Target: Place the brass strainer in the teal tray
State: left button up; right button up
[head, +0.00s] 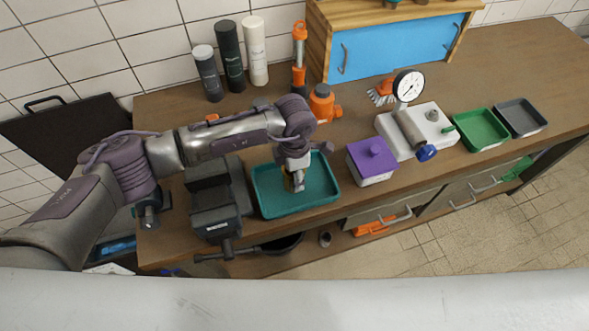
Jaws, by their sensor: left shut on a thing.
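The teal tray (265,203) lies on the wooden bench between the dark vise and the purple-lidded box. My left gripper (297,186) points down over the middle of the tray and is shut on the brass strainer (289,182). Only a small yellowish part of the strainer shows beside the fingers; the rest is hidden. I cannot tell whether the strainer touches the tray floor. My right gripper is not in view.
The vise (217,208) stands close left of the tray. The purple-lidded box (371,161) is close right. Behind are an orange valve (324,104), several bottles (230,57) and a blue-doored cabinet (395,48). A gauge assembly (409,88), a green tray (481,129) and a grey tray (521,118) are further right.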

pick_arm(q)
jog(key=shift+f, duration=0.15)
jog(key=shift+f, duration=0.1)
jog(key=shift+f+b, duration=0.15)
jog(key=shift+b, duration=0.15)
jog(key=o, duration=1.2)
